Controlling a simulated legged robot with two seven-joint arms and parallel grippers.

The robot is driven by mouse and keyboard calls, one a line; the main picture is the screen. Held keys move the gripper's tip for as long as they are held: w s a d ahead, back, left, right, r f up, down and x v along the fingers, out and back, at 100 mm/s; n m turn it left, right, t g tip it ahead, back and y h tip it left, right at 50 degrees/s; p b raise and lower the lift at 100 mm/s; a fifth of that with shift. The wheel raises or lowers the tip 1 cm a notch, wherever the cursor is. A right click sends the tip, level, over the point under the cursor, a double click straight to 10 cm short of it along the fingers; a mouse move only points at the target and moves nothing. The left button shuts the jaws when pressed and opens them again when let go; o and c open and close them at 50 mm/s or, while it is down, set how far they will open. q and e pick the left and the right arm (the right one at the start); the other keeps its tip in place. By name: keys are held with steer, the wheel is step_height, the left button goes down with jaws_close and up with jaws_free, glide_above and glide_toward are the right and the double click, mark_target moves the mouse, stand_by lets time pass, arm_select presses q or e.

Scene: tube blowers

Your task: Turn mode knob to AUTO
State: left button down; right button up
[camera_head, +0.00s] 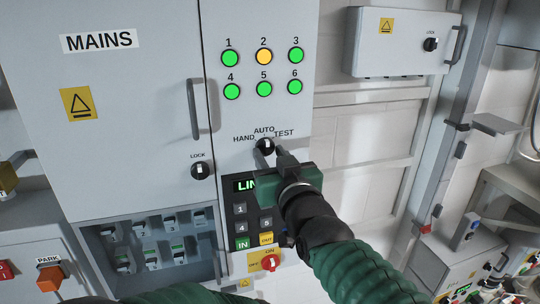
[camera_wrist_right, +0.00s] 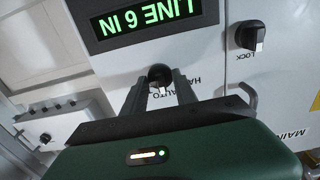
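The mode knob (camera_head: 265,146) is a black round knob with a white mark, on the grey panel under the labels HAND, AUTO and TEST. Its white mark appears to point up, toward AUTO. My right gripper (camera_head: 275,157) is at the knob from below right, its two fingers apart. In the right wrist view, which is upside down, the knob (camera_wrist_right: 160,75) sits between the fingertips of the right gripper (camera_wrist_right: 160,82). I cannot tell whether the fingers touch it. My left gripper is out of view; only green arm sleeve shows at the bottom.
Lit buttons (camera_head: 264,73) are above the knob. A keypad (camera_head: 241,226) and a red ON/OFF knob (camera_head: 271,263) are below. A LOCK knob (camera_head: 200,170) and door handle (camera_head: 194,108) are to the left. A small grey box (camera_head: 400,43) hangs at upper right.

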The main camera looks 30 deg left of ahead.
steer(key=shift+r, duration=0.1)
steer(key=shift+d, duration=0.1)
steer(key=shift+s+d+b, duration=0.2)
steer(key=shift+b, duration=0.15)
steer(key=b+v, duration=0.1)
steer(key=v, duration=1.5)
steer(key=shift+a, duration=0.1)
